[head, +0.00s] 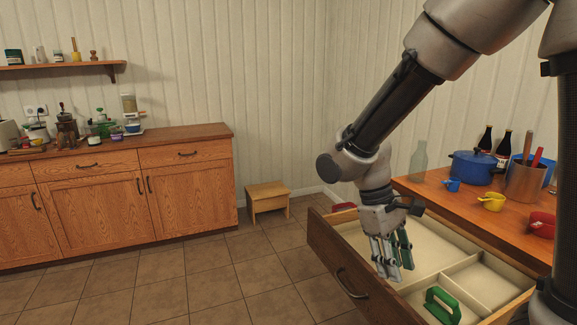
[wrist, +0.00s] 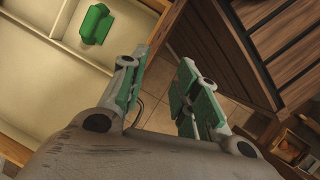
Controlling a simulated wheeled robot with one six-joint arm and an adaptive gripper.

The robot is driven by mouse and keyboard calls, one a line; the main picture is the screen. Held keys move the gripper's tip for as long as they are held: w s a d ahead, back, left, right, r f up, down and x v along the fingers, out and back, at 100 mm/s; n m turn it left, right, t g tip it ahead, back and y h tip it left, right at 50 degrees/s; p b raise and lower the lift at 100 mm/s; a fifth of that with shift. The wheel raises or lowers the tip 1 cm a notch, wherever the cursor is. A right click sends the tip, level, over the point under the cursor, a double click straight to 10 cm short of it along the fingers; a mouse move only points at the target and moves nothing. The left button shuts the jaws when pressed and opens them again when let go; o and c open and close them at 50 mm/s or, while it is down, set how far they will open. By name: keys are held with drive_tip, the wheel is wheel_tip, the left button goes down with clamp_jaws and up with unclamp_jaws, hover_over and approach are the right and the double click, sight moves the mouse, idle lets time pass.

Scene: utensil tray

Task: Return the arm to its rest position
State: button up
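My gripper (head: 394,272) hangs from my arm with its fingers pointing down, over the front part of the open drawer (head: 352,282). In the wrist view my gripper (wrist: 159,72) has its two green-padded fingers apart, with only floor and drawer edge showing between them. It is open and empty. A green handled item (head: 441,306) lies in a front right compartment of the drawer, apart from the gripper. It also shows in the wrist view (wrist: 96,24) at the upper left.
The counter (head: 480,205) above the drawer holds a blue pot (head: 474,168), a yellow cup (head: 492,202), a red cup (head: 541,224), bottles and a utensil holder (head: 524,182). A wooden stool (head: 267,199) stands by the far wall. The tiled floor at left is clear.

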drive_tip(key=s+d+r+m+t+y, duration=0.1)
drive_tip(key=s+d+r+m+t, duration=0.2)
drive_tip(key=d+r, duration=0.4)
drive_tip(key=s+d+r+m+t+y, duration=0.2)
drive_tip(key=s+d+r+m+t, duration=0.2)
drive_tip(key=d+r, duration=0.3)
drive_tip(key=shift+s+d, duration=0.35)
